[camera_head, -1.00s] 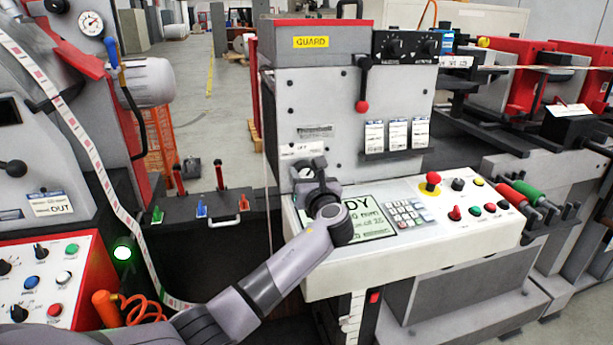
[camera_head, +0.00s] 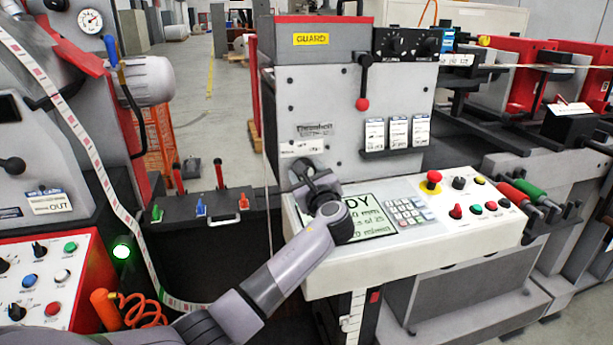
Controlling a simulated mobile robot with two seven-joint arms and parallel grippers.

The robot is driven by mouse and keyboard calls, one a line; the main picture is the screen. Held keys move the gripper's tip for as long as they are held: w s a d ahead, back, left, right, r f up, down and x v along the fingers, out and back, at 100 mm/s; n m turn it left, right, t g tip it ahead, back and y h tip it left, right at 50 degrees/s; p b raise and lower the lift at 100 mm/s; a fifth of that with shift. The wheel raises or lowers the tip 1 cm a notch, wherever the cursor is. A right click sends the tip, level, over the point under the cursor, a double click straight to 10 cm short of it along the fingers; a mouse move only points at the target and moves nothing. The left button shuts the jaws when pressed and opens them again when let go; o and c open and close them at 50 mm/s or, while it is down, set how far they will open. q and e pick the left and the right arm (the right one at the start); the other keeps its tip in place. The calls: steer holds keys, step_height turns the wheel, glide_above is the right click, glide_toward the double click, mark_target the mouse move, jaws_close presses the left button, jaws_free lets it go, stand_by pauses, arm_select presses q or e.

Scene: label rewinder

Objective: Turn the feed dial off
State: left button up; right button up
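My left gripper (camera_head: 304,170) is at the lower left of the grey machine face (camera_head: 345,100), just above the display (camera_head: 370,216). A small white label (camera_head: 301,147) sits directly above it; its text is too small to read. No dial is clearly visible there, as the gripper and wrist cover that spot. I cannot tell whether the fingers are open or touch anything. Two black dials, left (camera_head: 394,44) and right (camera_head: 431,44), sit on a black box at the machine's top; their labels are unreadable. My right gripper is not in view.
The right console holds a keypad (camera_head: 407,212), a red mushroom button (camera_head: 432,179), a black knob (camera_head: 459,183) and several coloured buttons. The left panel (camera_head: 88,292) carries more knobs and buttons. A label web (camera_head: 100,175) runs down the left.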

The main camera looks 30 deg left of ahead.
arm_select(q)
steer(key=shift+f+n+b, duration=0.1)
steer(key=shift+n+b, duration=0.25)
steer(key=shift+n, duration=0.95)
steer(key=o, duration=1)
steer(key=shift+o, duration=0.2)
steer(key=shift+s+d, duration=0.1)
steer(key=shift+v, duration=3.5)
